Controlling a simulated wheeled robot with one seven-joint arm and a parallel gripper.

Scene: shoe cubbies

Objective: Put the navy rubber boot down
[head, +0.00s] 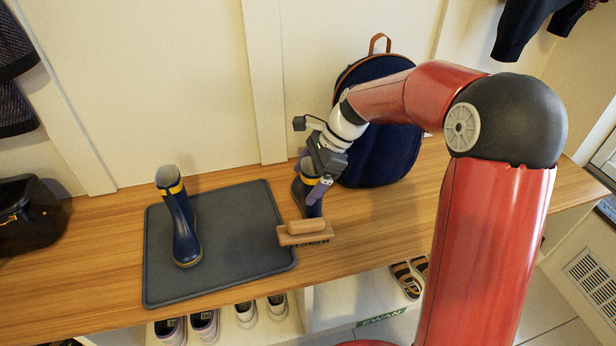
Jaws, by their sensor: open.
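A navy rubber boot (312,208) with a yellow band stands upright, or nearly so, by the right edge of the dark grey mat (236,219). My gripper (316,186) is open and right at this boot's upper part, partly covering it. I cannot tell whether a finger touches the boot. A wooden brush in front hides part of the boot's foot. A second navy boot (183,222) with a yellow band stands upright on the left part of the mat, away from my gripper.
The wooden brush (304,232) lies at the mat's right edge. A navy backpack (385,155) leans on the wall behind my gripper. A black bag (28,213) sits at the far left of the wooden bench (100,262). Shoes (204,324) fill cubbies below. The mat's middle is clear.

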